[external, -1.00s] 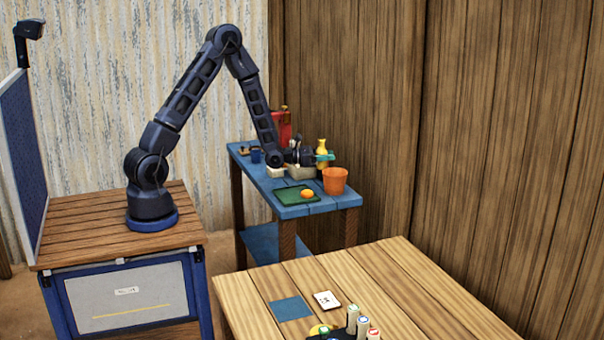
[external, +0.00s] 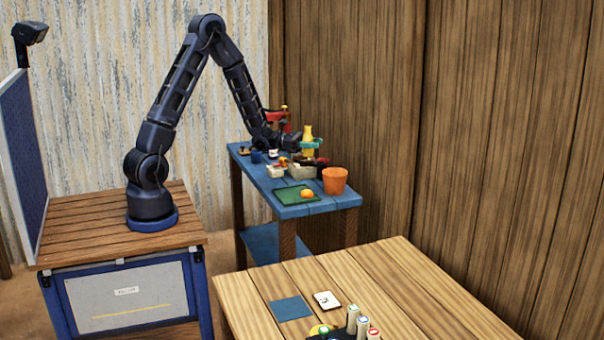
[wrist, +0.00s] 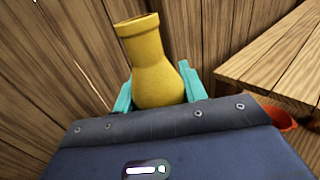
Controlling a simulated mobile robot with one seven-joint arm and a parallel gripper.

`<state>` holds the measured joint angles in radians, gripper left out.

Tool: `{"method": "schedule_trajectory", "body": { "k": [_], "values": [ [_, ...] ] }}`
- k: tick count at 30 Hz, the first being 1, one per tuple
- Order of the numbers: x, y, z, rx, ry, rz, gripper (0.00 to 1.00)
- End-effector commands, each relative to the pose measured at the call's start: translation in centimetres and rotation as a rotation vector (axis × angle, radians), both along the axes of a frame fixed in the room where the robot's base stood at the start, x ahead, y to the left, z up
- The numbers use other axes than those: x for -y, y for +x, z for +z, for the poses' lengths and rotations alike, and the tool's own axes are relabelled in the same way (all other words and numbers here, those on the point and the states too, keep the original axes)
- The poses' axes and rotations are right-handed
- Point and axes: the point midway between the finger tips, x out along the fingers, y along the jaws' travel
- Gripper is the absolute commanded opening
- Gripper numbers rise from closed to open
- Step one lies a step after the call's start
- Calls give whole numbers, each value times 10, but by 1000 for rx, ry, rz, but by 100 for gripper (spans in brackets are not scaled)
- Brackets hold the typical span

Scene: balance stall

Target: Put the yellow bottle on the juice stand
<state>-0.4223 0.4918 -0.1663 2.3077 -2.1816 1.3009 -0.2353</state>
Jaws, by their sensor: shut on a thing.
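The yellow bottle (external: 307,132) is upright and held between the teal fingers of my gripper (external: 311,143), at the far right part of the blue table. In the wrist view the yellow bottle (wrist: 156,68) stands between the two teal fingers of my gripper (wrist: 160,92), one on each side, with its open neck leaning slightly left. Its lower part is hidden behind my gripper's body. The bottle appears to be above the tabletop. I cannot tell which thing is the juice stand.
The blue table (external: 268,187) also bears an orange bucket (external: 335,181), a green tray (external: 291,197) with an orange fruit (external: 307,194), and a beige bin (external: 301,172). A wooden table (external: 250,300) in front holds a blue square (external: 290,308) and a white card (external: 327,301).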

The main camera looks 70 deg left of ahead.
Motion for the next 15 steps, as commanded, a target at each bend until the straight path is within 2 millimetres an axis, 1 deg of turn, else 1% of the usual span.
{"method": "schedule_trajectory", "body": {
  "k": [1, 3, 9, 12, 15],
  "values": [
    [-4, -11, 8, 2, 3, -37, 8],
    [-6, -26, 15, 3, 2, -94, 8],
    [-12, -62, 28, 2, 1, -220, 8],
    [-13, -73, 30, 0, 0, -255, 8],
    [-14, -78, 29, -1, -1, -273, 8]
  ]
}}
